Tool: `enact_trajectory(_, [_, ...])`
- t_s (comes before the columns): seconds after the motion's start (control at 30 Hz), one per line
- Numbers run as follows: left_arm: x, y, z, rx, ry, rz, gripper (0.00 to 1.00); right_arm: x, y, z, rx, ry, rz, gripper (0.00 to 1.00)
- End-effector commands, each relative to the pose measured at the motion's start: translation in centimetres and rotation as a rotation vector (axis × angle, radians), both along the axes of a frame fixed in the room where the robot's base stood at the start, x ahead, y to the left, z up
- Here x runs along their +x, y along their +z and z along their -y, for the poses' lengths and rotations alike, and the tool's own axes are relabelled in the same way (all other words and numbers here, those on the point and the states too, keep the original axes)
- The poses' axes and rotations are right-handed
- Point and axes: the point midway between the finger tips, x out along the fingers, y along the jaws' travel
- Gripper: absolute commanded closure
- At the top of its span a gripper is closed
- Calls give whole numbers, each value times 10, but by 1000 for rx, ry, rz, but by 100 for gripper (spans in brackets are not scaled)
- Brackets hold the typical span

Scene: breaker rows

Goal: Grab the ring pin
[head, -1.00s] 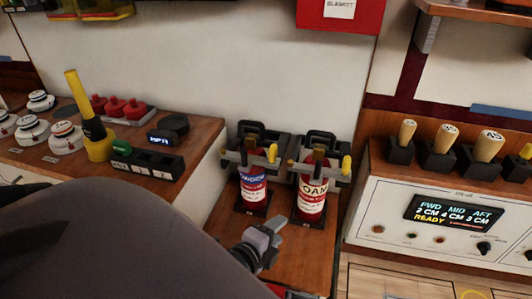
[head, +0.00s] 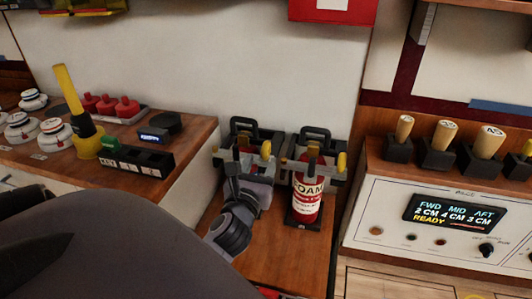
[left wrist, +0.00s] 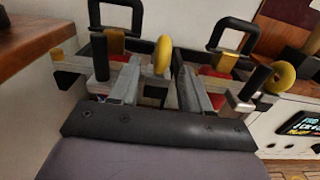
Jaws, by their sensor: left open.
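Two yellow ring pins show at the tops of the extinguishers. The left ring (head: 265,150) also shows in the left wrist view (left wrist: 162,55); the right ring (head: 342,162) shows there too (left wrist: 280,77). My left gripper (head: 247,172) is open in front of the left extinguisher and hides most of its body in the head view. In the left wrist view its fingers (left wrist: 158,88) stand apart, with the left ring just beyond the gap, and nothing is seen held. The red FOAM extinguisher (head: 306,195) stands upright to the right. My right gripper is not in view.
Black bracket handles (head: 316,138) stand behind the extinguisher tops. A wooden counter with knobs and a yellow-black lever (head: 72,95) lies left. A white console with a display (head: 453,213) and wooden-handled levers stands right. The wooden shelf (head: 275,255) in front is clear.

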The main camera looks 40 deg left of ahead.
Motion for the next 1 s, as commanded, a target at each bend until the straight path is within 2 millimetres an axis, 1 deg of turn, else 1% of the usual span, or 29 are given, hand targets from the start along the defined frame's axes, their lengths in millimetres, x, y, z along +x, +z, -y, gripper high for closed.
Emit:
enact_trajectory(0.17, [16, 3, -8, -2, 0, 3, 52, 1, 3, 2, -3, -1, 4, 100])
enact_trajectory(0.3, [33, 5, -17, -3, 0, 4, 52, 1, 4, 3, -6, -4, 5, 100])
enact_trajectory(0.4, [42, 4, -22, -3, -1, 1, 52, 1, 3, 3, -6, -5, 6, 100])
enact_trajectory(0.53, [48, 3, -25, -4, -2, 1, 52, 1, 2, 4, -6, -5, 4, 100])
enact_trajectory(0.77, [48, 3, -25, -4, -2, 1, 52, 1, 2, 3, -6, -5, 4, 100])
enact_trajectory(0.8, [48, 3, -25, -4, -2, 1, 65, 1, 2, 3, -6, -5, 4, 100])
enact_trajectory(0.87, [48, 3, -25, -4, -2, 1, 85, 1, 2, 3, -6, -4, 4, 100])
enact_trajectory(0.9, [48, 3, -25, -4, -2, 1, 98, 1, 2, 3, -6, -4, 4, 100])
enact_trajectory(0.93, [48, 3, -25, -4, -2, 1, 100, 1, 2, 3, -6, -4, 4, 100])
enact_trajectory(1.0, [48, 3, -25, -4, -2, 1, 100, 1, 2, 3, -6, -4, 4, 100])
